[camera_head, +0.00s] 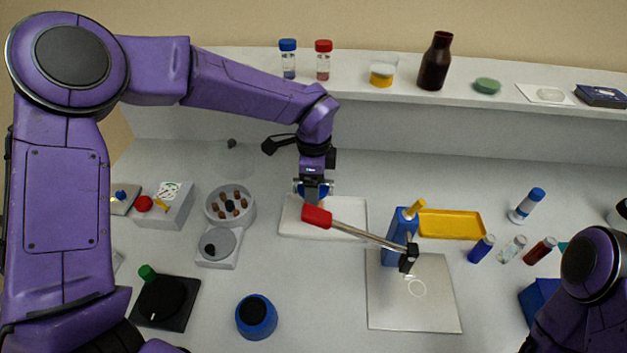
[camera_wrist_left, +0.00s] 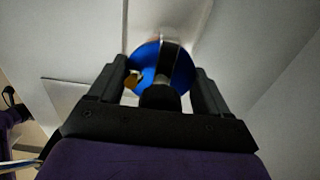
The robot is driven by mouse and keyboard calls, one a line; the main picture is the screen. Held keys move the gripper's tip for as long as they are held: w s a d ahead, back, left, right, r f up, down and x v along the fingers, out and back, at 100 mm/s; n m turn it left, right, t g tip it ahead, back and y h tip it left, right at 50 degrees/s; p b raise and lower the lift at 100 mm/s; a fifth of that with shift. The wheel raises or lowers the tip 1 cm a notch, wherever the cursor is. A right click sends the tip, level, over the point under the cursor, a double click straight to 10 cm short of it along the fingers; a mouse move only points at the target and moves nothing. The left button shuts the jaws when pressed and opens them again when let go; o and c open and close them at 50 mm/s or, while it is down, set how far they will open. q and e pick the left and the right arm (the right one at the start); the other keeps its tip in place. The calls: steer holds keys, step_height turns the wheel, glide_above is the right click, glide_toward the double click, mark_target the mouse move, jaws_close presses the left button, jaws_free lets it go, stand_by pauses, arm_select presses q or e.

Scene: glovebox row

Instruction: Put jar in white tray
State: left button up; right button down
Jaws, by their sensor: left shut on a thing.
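My left gripper (camera_head: 314,196) is shut on the jar, over the back part of the white tray (camera_head: 350,213). The jar's round blue lid (camera_wrist_left: 182,70) sits between the two fingers in the left wrist view. In the head view only slivers of blue show around the fingers, and the jar's body is mostly hidden. I cannot tell whether the jar touches the tray. The tray is a flat, pale rectangle near the middle of the bench. My right gripper is out of view; only part of the right arm shows at lower right.
A lever with a red handle (camera_head: 317,217) on a blue stand (camera_head: 393,246) reaches across the tray's front. A yellow tray (camera_head: 452,224) lies to the right. A round holder (camera_head: 230,205) stands left. A shelf with bottles runs behind. Clear bench lies in front of the white tray.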

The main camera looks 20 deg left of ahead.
arm_select(q)
steer(key=shift+f, duration=0.2)
steer(key=o, duration=1.7)
steer(key=shift+r, duration=0.2)
steer(key=shift+r, duration=0.25)
step_height(320, 180, up, 11)
steer(key=b, duration=0.2)
steer(key=shift+f+b, duration=0.1)
steer(key=shift+b, duration=0.25)
steer(key=shift+r, duration=0.4)
